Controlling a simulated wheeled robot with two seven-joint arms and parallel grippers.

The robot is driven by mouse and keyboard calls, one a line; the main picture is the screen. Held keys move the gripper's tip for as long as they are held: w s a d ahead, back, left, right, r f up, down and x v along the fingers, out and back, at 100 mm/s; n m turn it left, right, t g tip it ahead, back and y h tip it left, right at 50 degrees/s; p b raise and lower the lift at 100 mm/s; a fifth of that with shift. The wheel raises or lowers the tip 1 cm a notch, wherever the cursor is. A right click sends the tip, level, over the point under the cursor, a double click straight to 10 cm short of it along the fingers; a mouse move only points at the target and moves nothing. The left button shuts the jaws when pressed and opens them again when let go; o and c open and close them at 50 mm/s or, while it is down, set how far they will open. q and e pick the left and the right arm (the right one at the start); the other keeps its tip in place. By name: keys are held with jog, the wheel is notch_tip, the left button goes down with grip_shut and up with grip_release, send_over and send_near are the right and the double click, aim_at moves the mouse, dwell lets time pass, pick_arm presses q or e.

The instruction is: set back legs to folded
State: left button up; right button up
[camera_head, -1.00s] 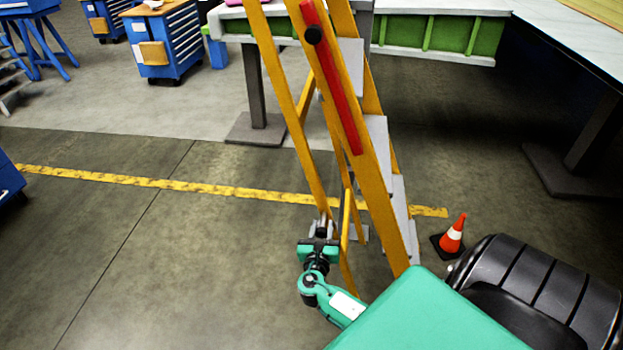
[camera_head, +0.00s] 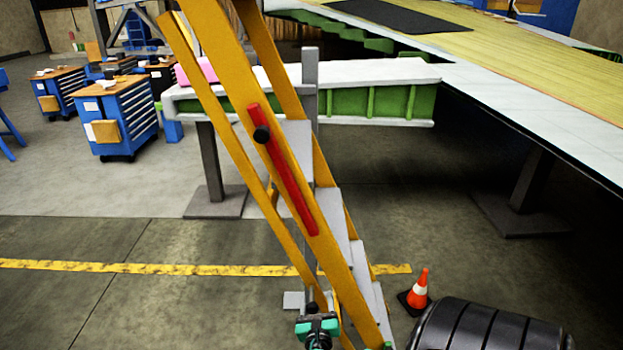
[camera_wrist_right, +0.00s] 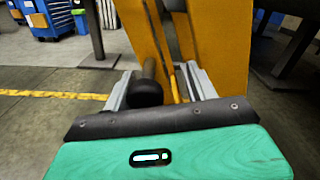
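A yellow stepladder (camera_head: 235,80) with grey steps (camera_head: 335,225) stands in the middle of the head view. My right gripper (camera_head: 312,306) is low by the lower end of this leg. In the right wrist view its fingers (camera_wrist_right: 162,88) are apart, with a black round-ended handle (camera_wrist_right: 146,92) between them, nearer the left finger. Contact cannot be told. My left gripper is out of view.
An orange cone (camera_head: 419,290) and a black ribbed object (camera_head: 490,325) stand right of the ladder's foot. A green-sided wing structure (camera_head: 390,102) is behind it. Blue cabinets (camera_head: 120,120) stand at back left. The floor at left is clear, crossed by a yellow line (camera_head: 120,267).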

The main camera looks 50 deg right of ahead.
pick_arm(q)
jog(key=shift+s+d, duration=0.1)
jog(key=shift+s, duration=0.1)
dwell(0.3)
pick_arm(e)
jog(key=shift+s+a, duration=0.15)
jog(key=shift+a, duration=0.05)
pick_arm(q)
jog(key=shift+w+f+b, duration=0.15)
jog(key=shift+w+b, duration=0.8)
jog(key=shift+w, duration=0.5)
pick_arm(e)
jog(key=v, duration=1.3)
jog(key=shift+s, duration=0.15)
jog(key=shift+a, duration=0.1)
